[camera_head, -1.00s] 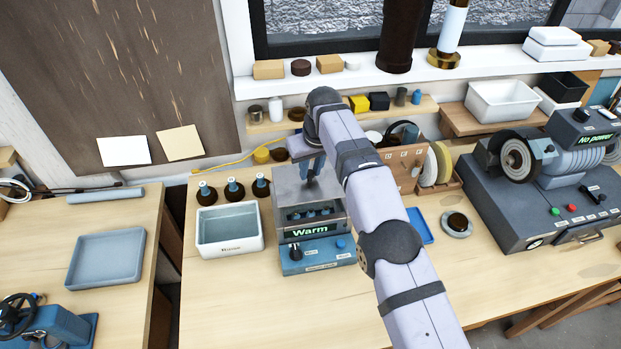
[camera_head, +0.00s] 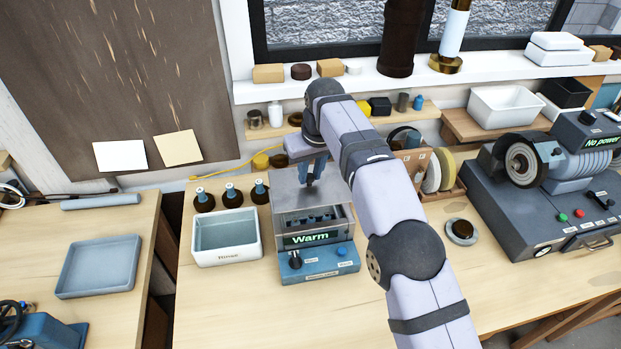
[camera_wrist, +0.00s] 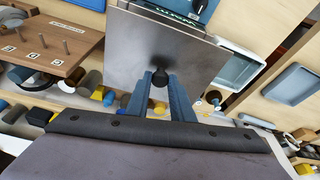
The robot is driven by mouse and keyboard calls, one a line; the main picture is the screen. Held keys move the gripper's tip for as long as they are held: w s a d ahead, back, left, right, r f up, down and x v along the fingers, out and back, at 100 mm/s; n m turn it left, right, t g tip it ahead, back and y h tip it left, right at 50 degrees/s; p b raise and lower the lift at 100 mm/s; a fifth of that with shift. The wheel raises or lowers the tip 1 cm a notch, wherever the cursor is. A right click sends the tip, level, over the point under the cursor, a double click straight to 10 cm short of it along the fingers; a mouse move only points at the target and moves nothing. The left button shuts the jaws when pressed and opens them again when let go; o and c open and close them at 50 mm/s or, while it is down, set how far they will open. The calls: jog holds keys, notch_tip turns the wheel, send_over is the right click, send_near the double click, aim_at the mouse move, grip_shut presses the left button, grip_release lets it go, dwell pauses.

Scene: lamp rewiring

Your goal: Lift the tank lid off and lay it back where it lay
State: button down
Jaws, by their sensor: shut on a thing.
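The tank lid (camera_head: 290,187) is a flat grey plate with a small dark knob (camera_wrist: 159,79). My gripper (camera_head: 313,178) points down and is shut on that knob, one finger on either side in the wrist view. The lid is over the rear of the blue-based tank (camera_head: 318,264), whose display reads "Warm". Below the lid's front edge, part of the tank's inside shows with dark and blue things in it. The lid looks roughly level; its exact height above the tank rim is hard to tell. In the wrist view the lid (camera_wrist: 150,45) hides most of the tank.
A white basin (camera_head: 227,254) stands left of the tank, with several dark bottles (camera_head: 231,194) behind it. A grinder (camera_head: 560,185) stands at the right. A shelf (camera_head: 265,128) runs behind the tank. The bench front is bare. My arm covers the bench right of the tank.

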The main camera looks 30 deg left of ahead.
jog(key=s+d+f+b, duration=1.4)
jog(key=s+d+b, duration=0.4)
jog(key=b, duration=0.7)
jog(key=shift+d+f, duration=0.35)
jog(key=shift+f+b, duration=1.45)
jog(key=shift+f, duration=0.05)
jog(key=shift+r+p, duration=0.25)
jog(key=shift+p, duration=0.7)
jog(key=shift+f+p, duration=0.2)
jog(key=shift+p, duration=0.45)
jog(key=shift+f+b, duration=0.25)
jog(key=shift+b, duration=0.05)
jog(key=shift+f+b, duration=1.5)
jog(key=shift+f, duration=0.35)
jog(key=shift+f, duration=0.3)
